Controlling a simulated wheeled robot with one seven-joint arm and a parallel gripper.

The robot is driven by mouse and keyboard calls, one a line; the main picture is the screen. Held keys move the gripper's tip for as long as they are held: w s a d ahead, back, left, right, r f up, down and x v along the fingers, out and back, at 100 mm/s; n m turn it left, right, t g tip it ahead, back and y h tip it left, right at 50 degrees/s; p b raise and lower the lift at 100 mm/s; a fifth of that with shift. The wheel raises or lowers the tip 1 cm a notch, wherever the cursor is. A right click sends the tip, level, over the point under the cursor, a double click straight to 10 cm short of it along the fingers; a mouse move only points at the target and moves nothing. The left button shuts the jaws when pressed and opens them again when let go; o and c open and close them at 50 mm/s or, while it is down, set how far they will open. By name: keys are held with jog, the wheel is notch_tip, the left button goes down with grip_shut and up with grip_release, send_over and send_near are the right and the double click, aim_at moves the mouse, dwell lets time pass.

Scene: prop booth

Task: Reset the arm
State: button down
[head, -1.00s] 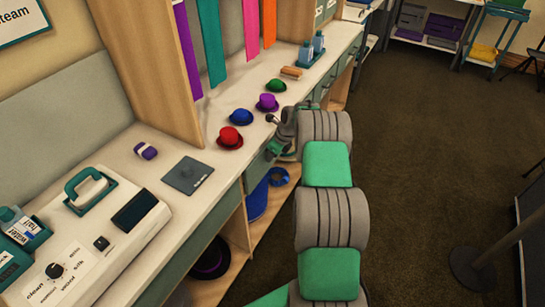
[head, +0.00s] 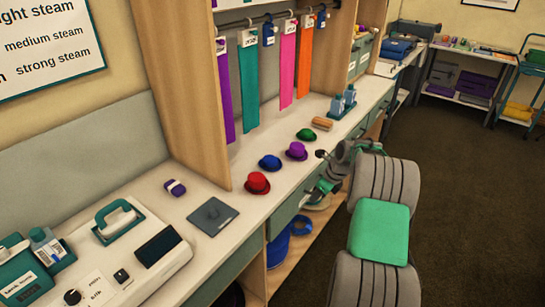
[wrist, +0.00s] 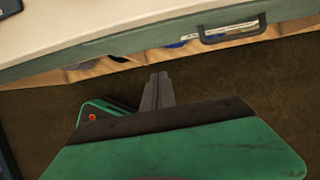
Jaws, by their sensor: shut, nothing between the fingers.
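My arm, green and grey, reaches up the right side of the head view along the counter front. My gripper (wrist: 158,78) shows in the wrist view with its two grey fingers together and nothing between them. It points at the drawer front, over the brown floor and apart from the counter edge. In the head view the wrist end is beside the counter edge, near the purple hat (head: 296,151), and the fingertips are hard to make out there.
The counter (head: 262,198) holds a red hat (head: 257,182), a blue hat (head: 269,162), a green hat (head: 306,134) and a steamer (head: 135,250). A drawer handle (wrist: 232,29) juts out close to my gripper. The carpet (head: 470,190) at right is clear.

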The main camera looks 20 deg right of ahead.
jog(key=s+a+f+n+g, duration=0.2)
jog(key=s+f+n, duration=0.2)
jog(key=s+n, duration=0.4)
jog(key=s+a+f+n+g, duration=0.15)
jog(key=s+f+n, duration=0.3)
jog(key=n, duration=0.55)
jog(key=s+a+r+n+g, duration=0.2)
jog(key=s+a+r+n, duration=0.15)
jog(key=s, duration=0.55)
jog(key=s+a+r+n+t+h, duration=0.1)
jog(key=s+a+r+n+h, duration=0.1)
jog(key=s+a+r+n, duration=0.5)
jog(key=w+a+r+t, duration=0.2)
jog(key=a+r+t, duration=0.2)
jog(key=a+r, duration=0.7)
jog(key=shift+w+r+n, duration=0.15)
jog(key=shift+r+n, duration=0.3)
jog(key=shift+r, duration=0.3)
